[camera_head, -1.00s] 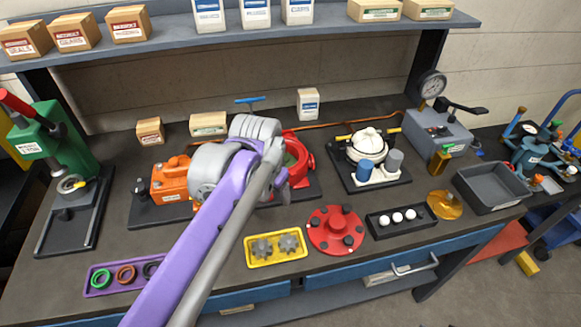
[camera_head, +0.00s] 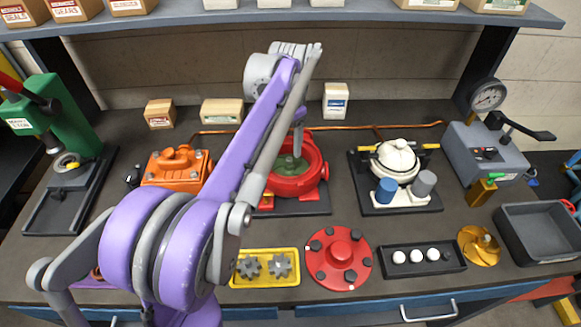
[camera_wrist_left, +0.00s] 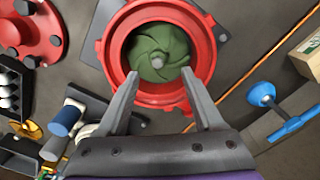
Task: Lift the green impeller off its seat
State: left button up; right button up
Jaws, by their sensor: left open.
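The green impeller (camera_head: 290,165) sits inside the round red pump housing (camera_head: 312,180), which stands on a dark plate. In the left wrist view the impeller (camera_wrist_left: 160,52) shows curved vanes and a grey centre hub, with the red housing (camera_wrist_left: 175,97) ringed around it. My left gripper (camera_wrist_left: 156,76) is open and empty, its fingers apart on either side of the housing's near part, pointing at the impeller. In the head view my left gripper (camera_head: 298,140) hangs over the housing and hides part of it. I cannot tell its exact height above the impeller. My right gripper is out of view.
An orange pump (camera_head: 172,170) stands left of the housing and a white pump (camera_head: 396,160) right. In front are a yellow gear tray (camera_head: 264,282), a red flange cover (camera_head: 338,258) and a black tray with white balls (camera_head: 424,269). A blue-handled tool (camera_wrist_left: 290,128) lies near the housing.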

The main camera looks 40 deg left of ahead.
aim_at(290, 158)
pick_arm(q)
notch_tip(290, 158, down, 6)
jog(key=shift+d+r, duration=0.1)
jog(key=shift+d, duration=0.05)
jog(key=shift+s, duration=0.1)
grip_shut()
dwell(0.4)
dwell(1.1)
